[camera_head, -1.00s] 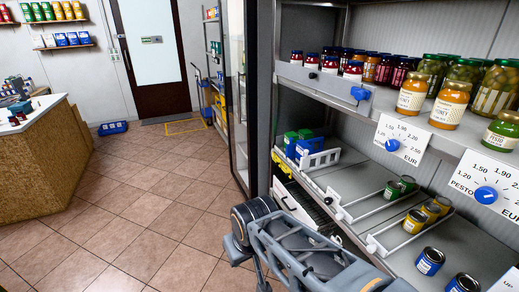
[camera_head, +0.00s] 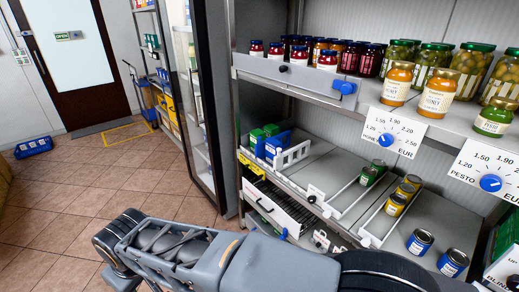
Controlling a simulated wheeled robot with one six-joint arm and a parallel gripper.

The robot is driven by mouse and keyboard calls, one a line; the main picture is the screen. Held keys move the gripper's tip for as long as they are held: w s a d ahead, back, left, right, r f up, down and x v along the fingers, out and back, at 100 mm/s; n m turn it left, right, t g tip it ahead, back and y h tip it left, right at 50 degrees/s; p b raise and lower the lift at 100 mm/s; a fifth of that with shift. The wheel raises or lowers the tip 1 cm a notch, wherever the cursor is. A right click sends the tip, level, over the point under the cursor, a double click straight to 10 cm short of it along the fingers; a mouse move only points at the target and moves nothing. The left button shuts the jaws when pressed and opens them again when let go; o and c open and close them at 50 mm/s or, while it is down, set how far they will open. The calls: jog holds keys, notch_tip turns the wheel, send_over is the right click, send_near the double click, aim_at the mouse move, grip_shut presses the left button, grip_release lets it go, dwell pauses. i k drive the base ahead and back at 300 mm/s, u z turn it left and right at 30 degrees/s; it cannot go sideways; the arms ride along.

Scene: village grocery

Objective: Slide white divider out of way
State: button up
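Several white dividers stand on the lower grey shelf. One slatted white divider (camera_head: 292,155) is beside the blue and green packs (camera_head: 276,145) at the left. A second low white divider (camera_head: 345,197) runs beside the green cans (camera_head: 368,176). A third white divider (camera_head: 375,226) runs beside the yellow cans (camera_head: 396,205). I cannot tell which one the task means. My gripper is not in view. Only my grey arm shows, across the bottom in front of the shelf, and it touches no divider that I can see.
Blue cans (camera_head: 419,242) stand right of the third divider. A bare stretch of shelf lies between the first two dividers. The upper shelf (camera_head: 350,85) holds jars, with a blue knob (camera_head: 345,87) at its edge. Tiled floor at left is clear near the blue crate (camera_head: 33,147).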

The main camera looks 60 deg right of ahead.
aim_at(278, 165)
jog(key=z, duration=0.25)
jog(key=i, duration=0.75)
jog(key=z, duration=1.05)
jog(key=i, duration=0.5)
jog(key=z, duration=0.6)
